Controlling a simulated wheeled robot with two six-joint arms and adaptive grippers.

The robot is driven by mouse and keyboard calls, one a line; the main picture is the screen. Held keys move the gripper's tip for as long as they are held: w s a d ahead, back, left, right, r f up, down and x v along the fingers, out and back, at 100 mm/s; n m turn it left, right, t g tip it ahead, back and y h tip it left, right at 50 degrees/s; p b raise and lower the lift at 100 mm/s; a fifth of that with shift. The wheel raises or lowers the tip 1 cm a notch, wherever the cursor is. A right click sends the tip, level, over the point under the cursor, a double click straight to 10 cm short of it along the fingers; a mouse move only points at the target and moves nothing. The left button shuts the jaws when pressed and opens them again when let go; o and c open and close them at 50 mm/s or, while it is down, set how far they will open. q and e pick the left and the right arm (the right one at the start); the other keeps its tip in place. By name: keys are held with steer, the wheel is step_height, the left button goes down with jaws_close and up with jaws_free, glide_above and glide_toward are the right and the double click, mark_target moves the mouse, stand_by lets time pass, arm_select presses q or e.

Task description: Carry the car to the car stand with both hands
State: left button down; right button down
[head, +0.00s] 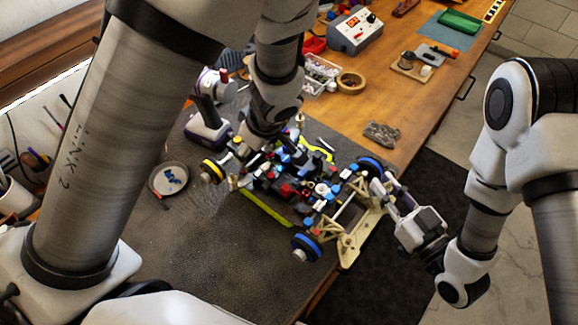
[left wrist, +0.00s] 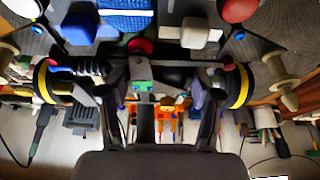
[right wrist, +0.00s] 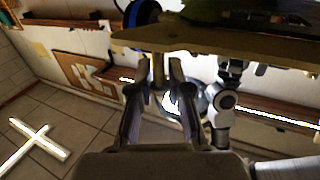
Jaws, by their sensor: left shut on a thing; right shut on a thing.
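The car (head: 290,185), a bare chassis with blue and yellow-striped wheels, red and white parts and a beige plate at its right end (head: 355,225), is in the middle of the head view. My left gripper (head: 247,148) is shut on its left end, partly hidden by the arm; in the left wrist view the fingers (left wrist: 145,125) close on the chassis between two yellow-striped wheels. My right gripper (head: 392,195) is shut at the beige end; in the right wrist view its fingers (right wrist: 158,75) meet just under the tan plate (right wrist: 200,45). I cannot make out the car stand.
The dark mat (head: 200,260) is clear at lower left, apart from a round dish (head: 168,179) with blue bits. A purple-and-grey drill (head: 207,125) stands near my left arm.

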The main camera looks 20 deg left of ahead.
arm_select(q)
steer(key=shift+f+b, duration=0.3)
steer(key=shift+f, duration=0.2)
arm_select(e)
steer(key=shift+f, duration=0.5)
arm_select(q)
steer(key=shift+c, duration=2.1)
jaws_free()
steer(key=shift+s+d+r, duration=0.1)
arm_select(e)
steer(key=c, duration=1.3)
jaws_free()
steer(key=shift+d, duration=0.1)
arm_select(q)
steer(key=shift+o, duration=1)
arm_select(e)
steer(key=shift+o, duration=1)
steer(key=shift+r, duration=0.1)
steer(key=shift+s, duration=0.1)
arm_select(q)
steer(key=shift+d, duration=0.1)
arm_select(e)
steer(key=v, duration=0.8)
